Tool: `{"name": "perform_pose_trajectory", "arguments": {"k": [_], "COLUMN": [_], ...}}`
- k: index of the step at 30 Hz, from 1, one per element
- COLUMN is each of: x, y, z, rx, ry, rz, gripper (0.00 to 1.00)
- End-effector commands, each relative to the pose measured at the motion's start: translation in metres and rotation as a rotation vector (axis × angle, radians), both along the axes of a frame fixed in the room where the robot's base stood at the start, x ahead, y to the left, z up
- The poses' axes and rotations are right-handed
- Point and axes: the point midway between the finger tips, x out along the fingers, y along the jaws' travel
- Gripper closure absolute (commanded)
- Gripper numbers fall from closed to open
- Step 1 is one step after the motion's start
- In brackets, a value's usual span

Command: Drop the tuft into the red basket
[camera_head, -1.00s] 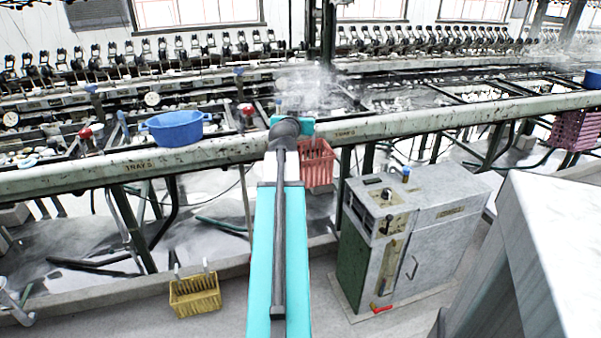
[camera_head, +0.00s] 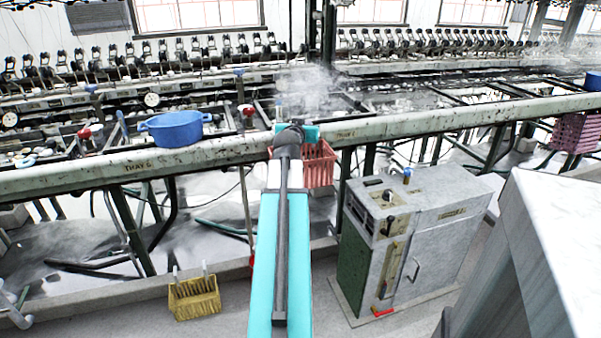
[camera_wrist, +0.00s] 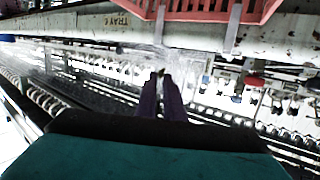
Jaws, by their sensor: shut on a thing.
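The red basket (camera_head: 320,168) hangs on the front of the long basin rail in the head view, partly hidden behind my arm. Its red slatted edge also shows at the top of the wrist view (camera_wrist: 205,9). My gripper (camera_wrist: 161,78) shows in the wrist view as two dark fingers close together, apart from the basket in the picture. A tiny yellow-green bit, seemingly the tuft (camera_wrist: 161,73), sits between the fingertips; most of it is hidden. In the head view, my own arm hides the fingers.
A blue basin (camera_head: 175,131) stands on the rail (camera_head: 220,152) at left. A grey-green control cabinet (camera_head: 440,220) stands right of my arm. A pink crate (camera_head: 575,131) is at far right. Steam rises behind the rail.

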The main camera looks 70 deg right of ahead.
Motion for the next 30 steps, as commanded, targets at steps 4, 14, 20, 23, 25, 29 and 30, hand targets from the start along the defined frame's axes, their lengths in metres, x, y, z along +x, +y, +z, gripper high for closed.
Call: {"name": "perform_pose_trajectory", "arguments": {"k": [4,14,20,23,25,29,30], "x": [0.000,0.000,0.000,0.000,0.000,0.000,0.000], "y": [0.000,0.000,0.000,0.000,0.000,0.000,0.000], "z": [-0.018,-0.034,-0.035,-0.035,-0.035,-0.035,-0.035], "rx": [0.001,0.000,0.000,0.000,0.000,0.000,0.000], "ry": [0.001,-0.001,-0.001,0.000,0.000,0.000,0.000], "rz": [0.000,-0.001,-0.001,-0.001,-0.001,-0.001,-0.001], "gripper": [1.00,1.00,1.00,1.00,0.85,0.70,0.70]}}
